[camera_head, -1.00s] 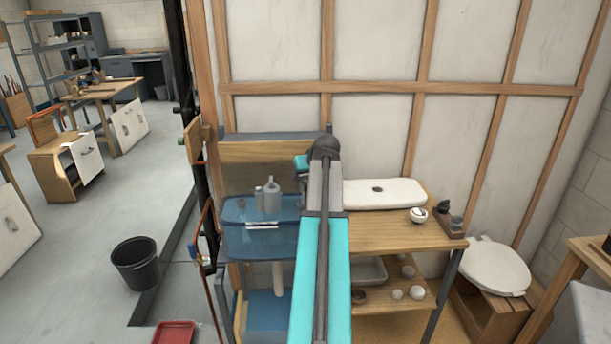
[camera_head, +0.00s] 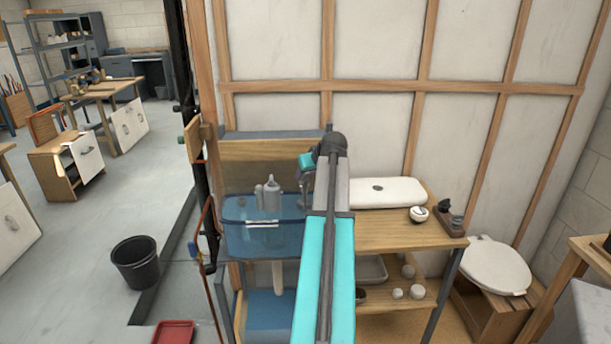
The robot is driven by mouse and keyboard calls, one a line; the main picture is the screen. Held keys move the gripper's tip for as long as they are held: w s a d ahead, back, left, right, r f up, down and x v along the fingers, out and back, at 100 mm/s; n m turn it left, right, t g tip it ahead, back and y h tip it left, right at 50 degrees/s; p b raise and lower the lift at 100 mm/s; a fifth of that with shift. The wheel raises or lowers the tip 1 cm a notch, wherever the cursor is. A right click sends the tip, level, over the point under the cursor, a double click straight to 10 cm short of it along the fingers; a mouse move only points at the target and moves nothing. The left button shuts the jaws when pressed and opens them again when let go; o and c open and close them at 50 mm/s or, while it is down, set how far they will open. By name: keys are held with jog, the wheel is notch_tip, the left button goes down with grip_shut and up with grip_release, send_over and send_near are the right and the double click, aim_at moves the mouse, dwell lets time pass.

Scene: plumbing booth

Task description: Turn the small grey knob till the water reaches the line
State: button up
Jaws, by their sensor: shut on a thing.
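The clear blue water tank (camera_head: 240,242) stands at the left end of the wooden bench, with a short white line mark (camera_head: 262,223) on its front. Pale grey fittings (camera_head: 271,195) rise from inside the tank. My gripper (camera_head: 307,186) points down at the tank's right end, partly hidden behind my arm. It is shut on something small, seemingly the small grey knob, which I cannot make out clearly. The exact water level against the line is too small to tell.
A black bucket (camera_head: 136,263) and a red tray (camera_head: 174,333) are on the floor at left.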

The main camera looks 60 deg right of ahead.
jog(key=shift+s+d+n+t+y+b, duration=0.15)
jog(key=shift+n+t+y+b, duration=0.1)
jog(key=shift+n+y, duration=0.3)
jog(key=shift+d+n+t+y+b, duration=0.15)
jog(key=shift+n+y+b, duration=0.15)
jog(key=shift+n, duration=0.45)
jog(key=shift+a, duration=0.1)
jog(key=o, duration=1.1)
jog(key=b+v, duration=0.1)
jog(key=v, duration=1.2)
jog(key=shift+s+r, duration=0.25)
jog(key=shift+r, duration=0.05)
jog(key=shift+s, duration=0.1)
